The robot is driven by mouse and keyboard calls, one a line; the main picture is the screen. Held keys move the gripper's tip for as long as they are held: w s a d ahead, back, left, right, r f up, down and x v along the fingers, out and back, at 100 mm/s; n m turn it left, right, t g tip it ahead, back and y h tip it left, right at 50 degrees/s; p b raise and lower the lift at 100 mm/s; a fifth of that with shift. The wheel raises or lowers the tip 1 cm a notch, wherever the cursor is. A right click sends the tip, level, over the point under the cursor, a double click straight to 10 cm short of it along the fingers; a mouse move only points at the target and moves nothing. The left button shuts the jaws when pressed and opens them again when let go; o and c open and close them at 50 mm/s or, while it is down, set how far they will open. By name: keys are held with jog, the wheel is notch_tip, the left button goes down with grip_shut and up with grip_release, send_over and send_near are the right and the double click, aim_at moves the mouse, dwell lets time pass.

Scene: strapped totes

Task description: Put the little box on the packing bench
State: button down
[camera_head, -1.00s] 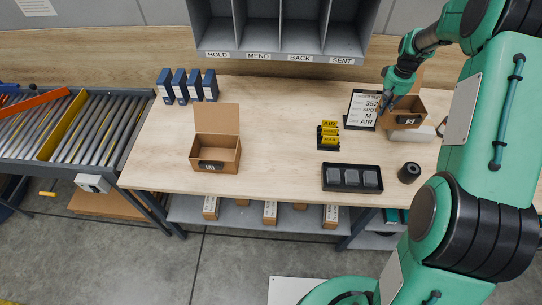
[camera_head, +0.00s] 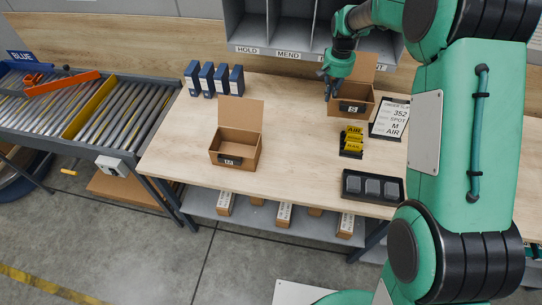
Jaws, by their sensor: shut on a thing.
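A small open brown cardboard box (camera_head: 351,107) with a raised flap and a dark label reading what looks like "S" is at the back of the wooden packing bench (camera_head: 300,150), left of the framed sign. My gripper (camera_head: 329,88) is at the box's left wall and shut on it. The fingertips are partly hidden by the wall. I cannot tell whether the box's base touches the bench or hangs just above it. A second open brown box (camera_head: 236,150), with a dark label, stands on the bench's left half.
Yellow-tabbed cards (camera_head: 352,142) and a black tray (camera_head: 373,187) are in front of the held box. Blue binders (camera_head: 214,79) and grey pigeonholes (camera_head: 290,30) line the back. Bare bench lies between the boxes.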

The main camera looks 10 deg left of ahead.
jog(key=s+a+r+p, duration=0.1)
jog(key=s+a+r, duration=0.15)
jog(key=a, duration=1.15)
jog(key=s+a+r, duration=0.2)
jog(key=a+r, duration=0.2)
jog(key=a, duration=0.9)
jog(key=s+a+f+p, duration=0.1)
jog(key=s+a+p, duration=0.25)
jog(key=a, duration=0.95)
jog(key=s+a+f+p, duration=0.15)
jog(key=s+a, duration=0.35)
jog(key=a, duration=0.8)
jog(key=s+a+f+p, duration=0.3)
jog(key=s+a+f, duration=0.6)
jog(key=a+f, duration=0.3)
jog(key=shift+s+a+m, duration=0.35)
jog(key=shift+s+m, duration=0.05)
notch_tip(320, 180, down, 6)
jog(key=p, duration=0.1)
jog(key=shift+f, duration=0.25)
jog(key=shift+f+p, duration=0.4)
jog(key=shift+f, duration=1.35)
